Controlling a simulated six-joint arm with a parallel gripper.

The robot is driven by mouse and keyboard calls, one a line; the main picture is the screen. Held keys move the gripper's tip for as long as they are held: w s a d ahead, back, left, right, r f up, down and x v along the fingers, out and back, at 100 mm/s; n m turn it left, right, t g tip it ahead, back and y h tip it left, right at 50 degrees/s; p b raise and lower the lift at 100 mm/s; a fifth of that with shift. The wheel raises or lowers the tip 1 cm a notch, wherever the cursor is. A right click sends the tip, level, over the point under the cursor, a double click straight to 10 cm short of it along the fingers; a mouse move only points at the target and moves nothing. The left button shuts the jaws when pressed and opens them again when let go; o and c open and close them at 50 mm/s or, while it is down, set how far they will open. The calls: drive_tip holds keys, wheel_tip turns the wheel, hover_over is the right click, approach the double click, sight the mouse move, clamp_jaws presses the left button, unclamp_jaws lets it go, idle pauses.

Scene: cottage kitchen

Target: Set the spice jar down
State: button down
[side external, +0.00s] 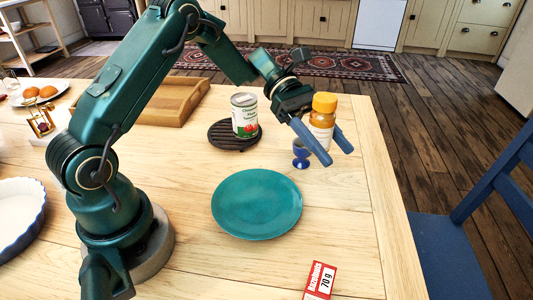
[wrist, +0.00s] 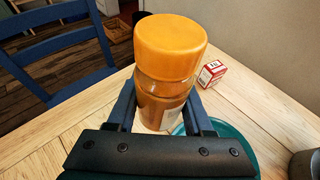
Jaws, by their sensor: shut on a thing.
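The spice jar (side external: 322,120) has an orange lid and an orange-brown body with a pale label. My gripper (side external: 328,146) is shut on it, with one blue finger on each side. In the wrist view the jar (wrist: 169,70) stands between the fingers (wrist: 163,112), lid toward the camera. In the side view it looks about upright near the table's right edge, behind a small blue egg cup (side external: 301,153). I cannot tell whether its base touches the table, as the fingers hide its lower part.
A teal plate (side external: 257,204) lies in front of the egg cup. A tin can (side external: 244,115) stands on a dark round trivet (side external: 222,139). A red and white box (side external: 319,281) lies near the front. A wooden tray (side external: 170,108) is at the back left. A blue chair (side external: 450,250) stands at right.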

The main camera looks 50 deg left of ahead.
drive_tip(key=shift+d+f, duration=0.1)
drive_tip(key=shift+f, duration=0.35)
hover_over(361, 243)
wheel_tip(361, 243, down, 7)
drive_tip(key=shift+f, duration=2.05)
drive_tip(key=shift+f, duration=0.15)
drive_tip(key=shift+c, duration=1.4)
unclamp_jaws()
